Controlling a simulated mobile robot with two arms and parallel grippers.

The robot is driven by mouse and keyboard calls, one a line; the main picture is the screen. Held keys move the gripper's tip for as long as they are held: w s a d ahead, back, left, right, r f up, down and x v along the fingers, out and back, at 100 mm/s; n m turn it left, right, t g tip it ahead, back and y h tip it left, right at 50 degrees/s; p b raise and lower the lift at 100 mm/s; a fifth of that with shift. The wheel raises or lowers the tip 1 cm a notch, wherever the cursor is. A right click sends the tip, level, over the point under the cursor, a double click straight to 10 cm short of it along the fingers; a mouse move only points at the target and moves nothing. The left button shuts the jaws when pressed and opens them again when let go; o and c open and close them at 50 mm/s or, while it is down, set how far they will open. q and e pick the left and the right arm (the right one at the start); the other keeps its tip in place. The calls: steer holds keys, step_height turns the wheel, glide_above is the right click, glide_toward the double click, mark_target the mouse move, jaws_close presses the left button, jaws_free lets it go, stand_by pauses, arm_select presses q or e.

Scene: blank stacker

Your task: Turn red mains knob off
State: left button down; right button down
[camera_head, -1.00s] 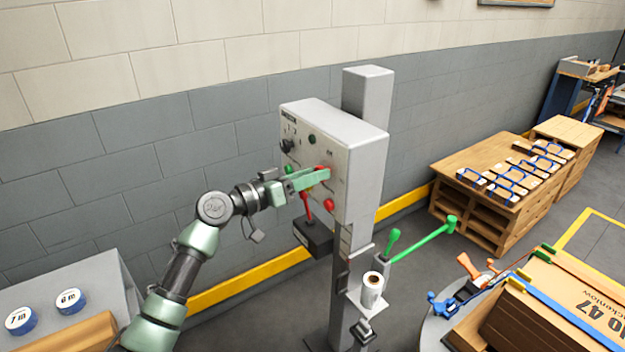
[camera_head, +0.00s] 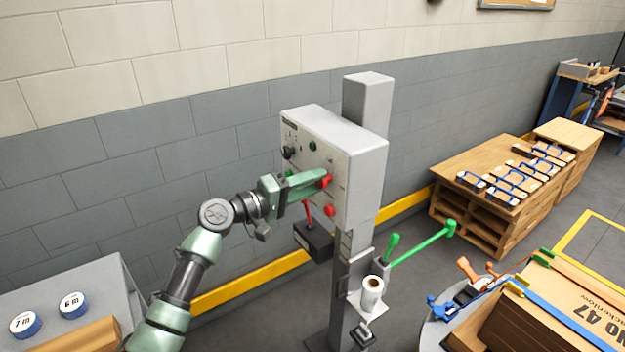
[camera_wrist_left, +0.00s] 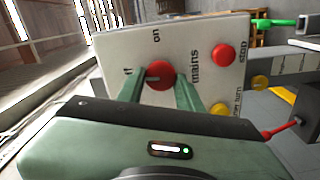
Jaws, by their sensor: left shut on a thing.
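The red mains knob (camera_wrist_left: 161,74) is on the face of a grey control panel (camera_wrist_left: 110,60), with "on" and a partly hidden "off" label beside it in the left wrist view. My left gripper (camera_wrist_left: 160,82) is shut on the knob, one green finger at each side of it. In the head view the left gripper (camera_head: 322,180) reaches the panel (camera_head: 365,180) from the left, and the red knob (camera_head: 327,181) shows at its fingertips. The knob's exact pointing direction is hard to tell. My right gripper is not in view.
A red stop button (camera_wrist_left: 223,54) and a yellow button (camera_wrist_left: 220,109) sit close to the knob. A black box (camera_head: 314,240) with a red lever hangs below the panel. A green-handled lever (camera_head: 425,240) and a paper roll (camera_head: 372,291) stand at lower right.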

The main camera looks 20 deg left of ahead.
arm_select(q)
steer(key=shift+n, duration=0.5)
steer(key=c, duration=0.9)
jaws_free()
steer(key=shift+c, duration=0.2)
steer(key=b+v, duration=0.2)
steer(key=v, duration=0.6)
